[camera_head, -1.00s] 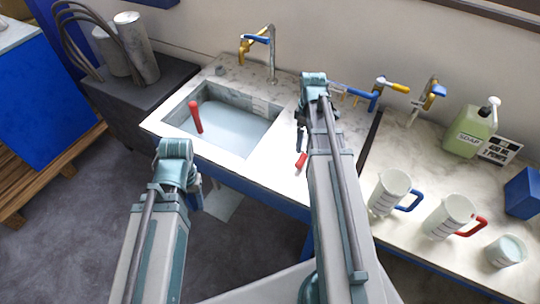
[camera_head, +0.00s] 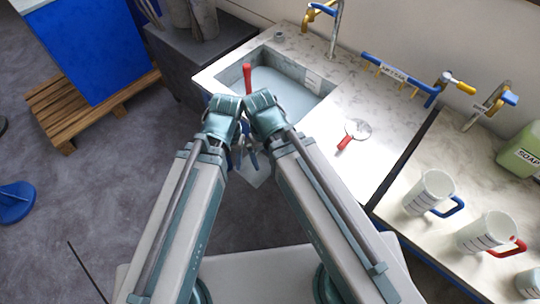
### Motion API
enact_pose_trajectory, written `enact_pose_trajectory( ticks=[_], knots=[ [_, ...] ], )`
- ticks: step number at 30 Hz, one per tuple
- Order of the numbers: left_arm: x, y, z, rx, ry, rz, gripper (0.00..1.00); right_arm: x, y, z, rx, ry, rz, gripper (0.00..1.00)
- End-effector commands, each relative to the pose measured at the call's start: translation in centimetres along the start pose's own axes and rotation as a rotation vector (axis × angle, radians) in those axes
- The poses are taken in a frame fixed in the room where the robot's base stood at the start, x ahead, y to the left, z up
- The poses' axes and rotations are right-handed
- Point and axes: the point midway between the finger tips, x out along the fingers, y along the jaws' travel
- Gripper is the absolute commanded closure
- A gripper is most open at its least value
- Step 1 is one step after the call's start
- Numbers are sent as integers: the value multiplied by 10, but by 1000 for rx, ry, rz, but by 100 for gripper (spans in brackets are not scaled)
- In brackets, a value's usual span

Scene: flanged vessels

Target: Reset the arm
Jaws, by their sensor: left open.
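My two arms come in from the bottom and meet at their wrists in front of the sink counter. My left gripper (camera_head: 236,158) is open, pointing down below the wrists, with nothing seen in it. My right gripper is mostly hidden behind its own wrist; small dark parts show between the two wrists, and I cannot tell its jaw state. Neither gripper is seen touching an object.
The sink (camera_head: 285,88) holds a red-handled tool (camera_head: 247,78). A red-handled round tool (camera_head: 357,130) lies on the counter (camera_head: 335,165). Measuring jugs (camera_head: 428,192) (camera_head: 486,232) stand at right. A blue box (camera_head: 85,50) sits on a wooden pallet (camera_head: 60,125).

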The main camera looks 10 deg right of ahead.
Motion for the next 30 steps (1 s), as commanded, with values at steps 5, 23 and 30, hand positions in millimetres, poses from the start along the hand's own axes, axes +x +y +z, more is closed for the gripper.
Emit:
enact_pose_trajectory(
  ticks=[5, 23, 30],
  knots=[
    [0, 0, 0, 0, 0, 0, 42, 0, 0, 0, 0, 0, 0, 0],
    [28, 3, -2, -1, 0, 0, 42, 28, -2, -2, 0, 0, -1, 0],
    [28, 3, -2, -1, 0, 0, 42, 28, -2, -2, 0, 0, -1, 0]
  ],
)
